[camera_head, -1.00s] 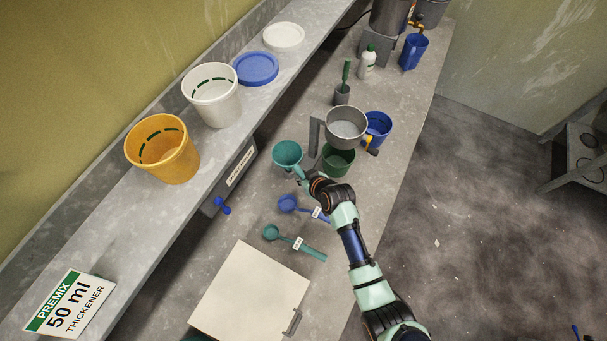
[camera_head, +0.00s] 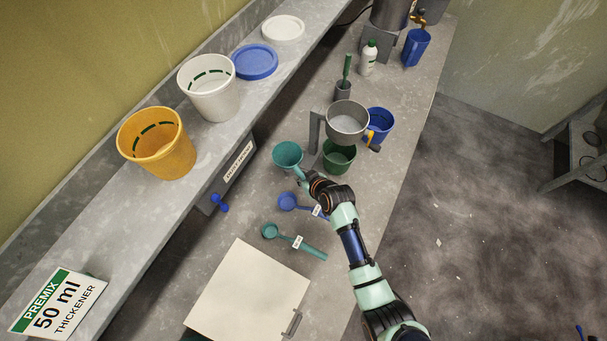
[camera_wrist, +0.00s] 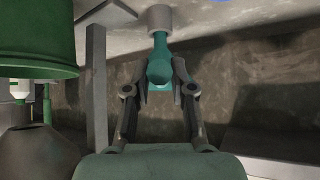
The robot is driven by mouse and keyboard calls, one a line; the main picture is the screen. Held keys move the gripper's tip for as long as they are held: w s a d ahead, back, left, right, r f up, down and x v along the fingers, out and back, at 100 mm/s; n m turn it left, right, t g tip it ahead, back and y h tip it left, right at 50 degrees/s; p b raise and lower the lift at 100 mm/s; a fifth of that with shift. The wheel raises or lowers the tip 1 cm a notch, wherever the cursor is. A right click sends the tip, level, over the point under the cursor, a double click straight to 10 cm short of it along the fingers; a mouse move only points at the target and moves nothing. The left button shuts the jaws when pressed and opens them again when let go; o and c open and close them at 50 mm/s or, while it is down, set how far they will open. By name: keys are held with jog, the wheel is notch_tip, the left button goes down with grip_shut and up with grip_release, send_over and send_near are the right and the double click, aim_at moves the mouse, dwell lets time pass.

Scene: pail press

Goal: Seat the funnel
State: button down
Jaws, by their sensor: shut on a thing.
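The teal funnel (camera_head: 287,154) is in the head view, mouth up, just left of the grey stand. My gripper (camera_head: 303,178) is at its lower right side. In the wrist view, my gripper (camera_wrist: 160,88) is shut on a teal part of the funnel (camera_wrist: 159,68). That part narrows toward a light grey cylinder (camera_wrist: 160,18); I cannot tell whether it is inside the cylinder or in front of it. A grey bowl (camera_head: 346,121) stands on a stand above a dark green pail (camera_head: 339,158). The pail also shows in the wrist view (camera_wrist: 35,38).
A blue jug (camera_head: 379,124) stands right of the bowl. A blue scoop (camera_head: 287,201) and a teal scoop (camera_head: 270,232) lie near my arm. A pale board (camera_head: 250,292) lies in front. Yellow (camera_head: 158,148) and white (camera_head: 210,90) pails stand on the shelf.

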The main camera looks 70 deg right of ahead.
jog(key=shift+f+b, duration=0.7)
jog(key=shift+f, duration=0.25)
jog(key=c, duration=0.9)
grip_release()
jog(key=v, duration=1.2)
